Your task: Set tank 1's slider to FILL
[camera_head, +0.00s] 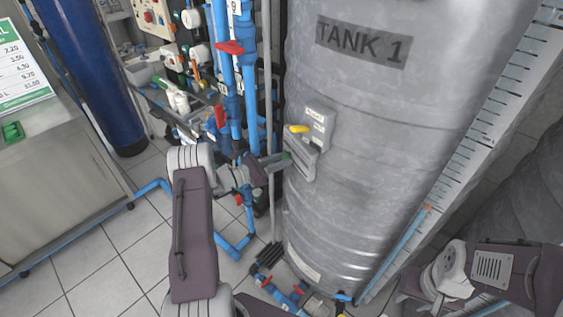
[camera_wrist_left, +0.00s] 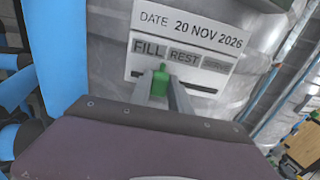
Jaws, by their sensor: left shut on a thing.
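Tank 1 (camera_head: 385,150) is a tall grey cylinder with a dark "TANK 1" label. A small pale panel (camera_head: 303,165) is on its left side. In the left wrist view the slider panel (camera_wrist_left: 215,65) carries the labels FILL (camera_wrist_left: 149,47), REST (camera_wrist_left: 184,56) and a smaller third one, left to right. The green slider knob (camera_wrist_left: 160,76) is at the slot, below the right end of FILL, near the border with REST. My left gripper (camera_wrist_left: 166,88) is shut on the knob, reaching from the left in the head view (camera_head: 280,160). My right gripper does not show.
Blue pipes with red valve handles (camera_head: 229,47) stand close left of the tank. A ruled scale (camera_head: 480,130) runs along the tank's right side. Tiled floor (camera_head: 105,265) is clear at lower left.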

